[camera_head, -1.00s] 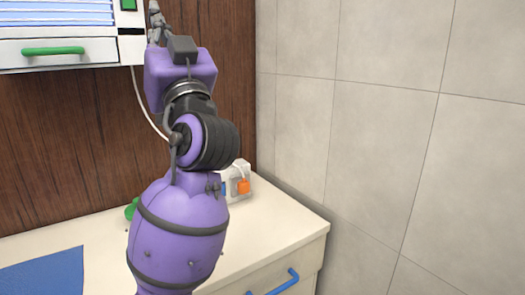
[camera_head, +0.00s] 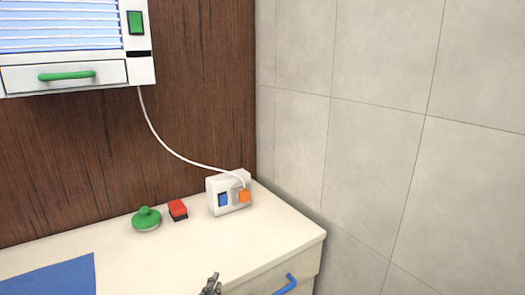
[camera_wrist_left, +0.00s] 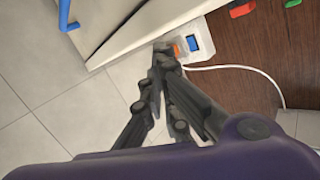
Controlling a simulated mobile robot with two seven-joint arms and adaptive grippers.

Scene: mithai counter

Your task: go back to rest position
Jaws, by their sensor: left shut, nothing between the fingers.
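My left gripper (camera_head: 211,286) shows only as dark fingertips at the bottom edge of the head view, in front of the counter's front edge. In the left wrist view its dark fingers (camera_wrist_left: 158,62) come together at the tips, shut with nothing between them. The fingers overlap the counter's edge and part of the socket box in that view, but they are apart from the objects on the counter in the head view. My right gripper is in neither view.
The white counter (camera_head: 180,257) holds a green-knobbed lid (camera_head: 146,219), a red block (camera_head: 178,209), a socket box (camera_head: 215,185) with an orange plug (camera_head: 243,196), and a blue mat (camera_head: 55,277). A blue drawer handle (camera_head: 286,285) sticks out in front. A tiled wall (camera_head: 385,130) stands right.

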